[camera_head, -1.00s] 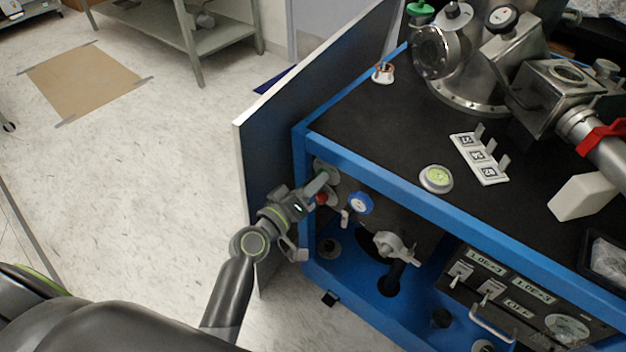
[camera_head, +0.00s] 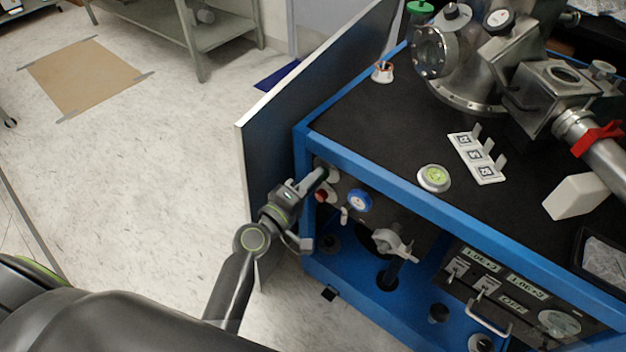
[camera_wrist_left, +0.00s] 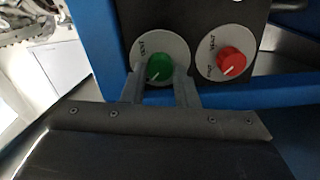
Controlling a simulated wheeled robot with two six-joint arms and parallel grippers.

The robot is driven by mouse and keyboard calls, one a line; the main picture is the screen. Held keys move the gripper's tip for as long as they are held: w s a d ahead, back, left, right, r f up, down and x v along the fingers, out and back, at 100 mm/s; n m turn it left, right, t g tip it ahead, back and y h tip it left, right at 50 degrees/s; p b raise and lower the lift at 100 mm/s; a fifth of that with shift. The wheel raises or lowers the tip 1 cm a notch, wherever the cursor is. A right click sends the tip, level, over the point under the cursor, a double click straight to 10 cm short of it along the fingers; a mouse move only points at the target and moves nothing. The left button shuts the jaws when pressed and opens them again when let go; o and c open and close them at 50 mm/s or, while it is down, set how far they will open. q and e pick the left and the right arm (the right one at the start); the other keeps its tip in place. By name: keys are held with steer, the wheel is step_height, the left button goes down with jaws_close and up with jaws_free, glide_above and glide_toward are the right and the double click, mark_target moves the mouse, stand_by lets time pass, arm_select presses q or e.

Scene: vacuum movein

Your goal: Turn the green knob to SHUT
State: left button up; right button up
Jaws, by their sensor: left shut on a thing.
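The green knob (camera_wrist_left: 160,67) is on a pale round dial in the left wrist view, and its white mark points to the lower left. A word is printed at the dial's upper left, too small to read surely. My left gripper (camera_head: 318,177) reaches the upper left of the blue cabinet's front. In the left wrist view, the left gripper (camera_wrist_left: 160,90) has one finger on each side of the green knob and is shut on it. The fingers cover the dial's lower edge. My right gripper is not in view.
A red knob (camera_wrist_left: 231,62) on its own dial sits close to the right of the green one. A blue-faced knob (camera_head: 358,200) and a grey valve handle (camera_head: 393,243) are further right.

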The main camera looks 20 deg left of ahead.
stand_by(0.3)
arm_select(q)
steer(key=o, duration=1)
steer(key=shift+s, duration=0.1)
steer(key=b+v, duration=0.4)
steer(key=v, duration=1.3)
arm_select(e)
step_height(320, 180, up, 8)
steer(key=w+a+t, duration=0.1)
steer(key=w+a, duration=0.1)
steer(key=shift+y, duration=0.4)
arm_select(q)
steer(key=shift+s+a, duration=0.1)
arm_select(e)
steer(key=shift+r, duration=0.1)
